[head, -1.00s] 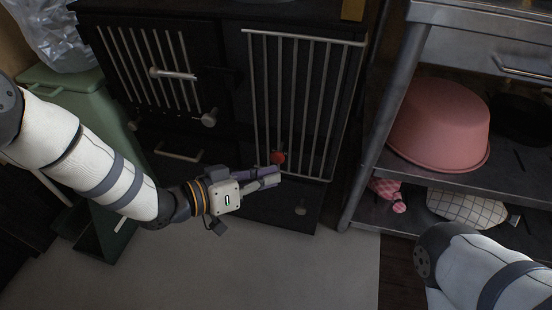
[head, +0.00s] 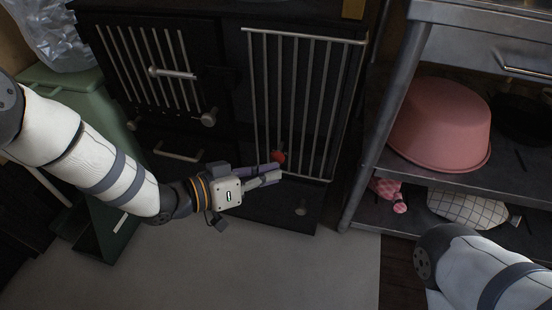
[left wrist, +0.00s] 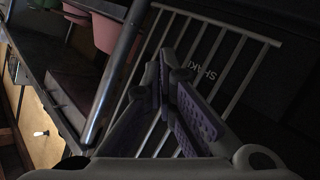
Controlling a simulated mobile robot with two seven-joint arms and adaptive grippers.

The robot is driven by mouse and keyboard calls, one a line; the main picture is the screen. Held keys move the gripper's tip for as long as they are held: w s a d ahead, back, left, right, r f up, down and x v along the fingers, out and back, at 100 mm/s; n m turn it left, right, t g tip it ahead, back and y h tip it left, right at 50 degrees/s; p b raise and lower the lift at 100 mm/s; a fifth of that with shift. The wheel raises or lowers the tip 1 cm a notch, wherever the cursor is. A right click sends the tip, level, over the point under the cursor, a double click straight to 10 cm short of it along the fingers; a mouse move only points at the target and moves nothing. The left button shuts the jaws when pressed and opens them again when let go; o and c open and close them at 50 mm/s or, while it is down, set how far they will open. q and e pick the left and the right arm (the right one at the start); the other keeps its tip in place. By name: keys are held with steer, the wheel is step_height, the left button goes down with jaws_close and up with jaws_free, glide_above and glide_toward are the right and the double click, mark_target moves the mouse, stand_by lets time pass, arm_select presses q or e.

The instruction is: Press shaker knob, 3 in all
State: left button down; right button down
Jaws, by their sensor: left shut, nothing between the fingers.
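A round red knob (head: 278,156), which I take for the shaker knob, shows low behind the upright bars of the dark stove's right-hand rack in the head view. My left gripper (head: 279,172) is shut and empty, with its fingertips just below the knob in the picture. Whether they touch it I cannot tell. In the left wrist view the grey and purple fingers (left wrist: 166,68) meet in front of the bars. Pale lettering that starts "SHAK" (left wrist: 208,72) shows behind the bars there; the knob is not visible in that view. My right gripper is out of view.
The metal rack bars (head: 316,110) stand close to my left fingers. A metal shelf unit at right holds a pink tub (head: 440,125) and a checked cloth item (head: 467,207). A green bin (head: 85,120) stands at left. The grey floor in front (head: 270,265) is clear.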

arm_select(q)
steer(key=shift+w+d+r+b, duration=0.1)
steer(key=shift+w+d+b, duration=0.15)
steer(key=shift+w, duration=0.3)
steer(key=shift+w+d+b, duration=0.1)
steer(key=shift+w+b, duration=0.25)
steer(key=shift+w, duration=0.15)
stand_by(0.8)
steer(key=shift+s, duration=0.1)
steer(key=s+p, duration=0.1)
steer(key=s+a+p, duration=0.1)
steer(key=shift+s, duration=0.35)
stand_by(0.3)
steer(key=s+p, duration=0.1)
steer(key=s+a, duration=0.1)
steer(key=s, duration=0.1)
steer(key=s+p, duration=0.1)
steer(key=shift+s+a+p, duration=0.25)
steer(key=shift+s+p, duration=0.1)
steer(key=shift+s, duration=0.05)
